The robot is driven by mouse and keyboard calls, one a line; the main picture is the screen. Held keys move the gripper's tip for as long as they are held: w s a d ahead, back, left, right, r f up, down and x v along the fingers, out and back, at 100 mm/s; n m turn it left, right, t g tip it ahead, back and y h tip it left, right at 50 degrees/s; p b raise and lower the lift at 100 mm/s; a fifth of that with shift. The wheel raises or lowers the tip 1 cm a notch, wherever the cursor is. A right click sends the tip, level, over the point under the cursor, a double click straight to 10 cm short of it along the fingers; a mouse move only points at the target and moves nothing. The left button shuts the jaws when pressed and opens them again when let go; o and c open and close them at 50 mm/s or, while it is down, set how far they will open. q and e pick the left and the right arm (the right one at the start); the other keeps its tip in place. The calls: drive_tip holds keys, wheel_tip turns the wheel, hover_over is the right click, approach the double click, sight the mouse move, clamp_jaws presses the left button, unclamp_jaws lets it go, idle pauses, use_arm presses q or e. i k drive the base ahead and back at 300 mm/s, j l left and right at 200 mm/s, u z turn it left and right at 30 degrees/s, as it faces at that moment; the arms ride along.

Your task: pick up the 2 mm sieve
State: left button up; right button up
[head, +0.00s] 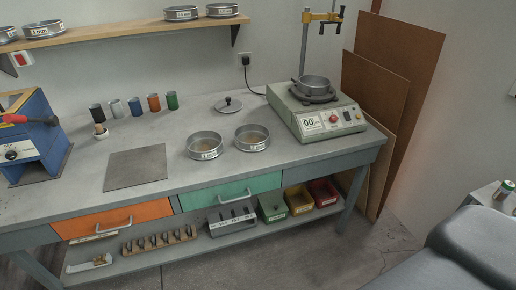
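Several round metal sieves with white labels are in the head view. Two stand side by side on the bench: a left one (204,146) and a right one (251,138), both with some brownish material inside. Another sieve or pan (314,83) sits on the shaker. On the wall shelf are one at the far left edge (7,35), one labelled 8 mm (43,29), and two at the right end (181,13) (222,10). Most labels are too small to read, so I cannot tell which sieve is 2 mm. Neither gripper is in view.
The shaker (316,121) with its clamp stand is at the bench's right end. A lid (228,105), coloured cups (135,106), a dark mat (136,168) and a blue machine (35,145) are on the bench. Brown boards (400,65) lean at the right. The bench front is mostly clear.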

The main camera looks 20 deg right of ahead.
sight(249, 138)
drive_tip(key=i+l+u, duration=0.1)
drive_tip(key=l, duration=0.45)
drive_tip(key=i+l, duration=0.2)
drive_tip(key=l, duration=0.35)
drive_tip(key=i+l+u, duration=0.15)
drive_tip(key=l, duration=0.4)
drive_tip(key=i+l, duration=0.1)
drive_tip(key=l, duration=0.5)
drive_tip(key=i+l+u, duration=0.15)
drive_tip(key=l, duration=0.4)
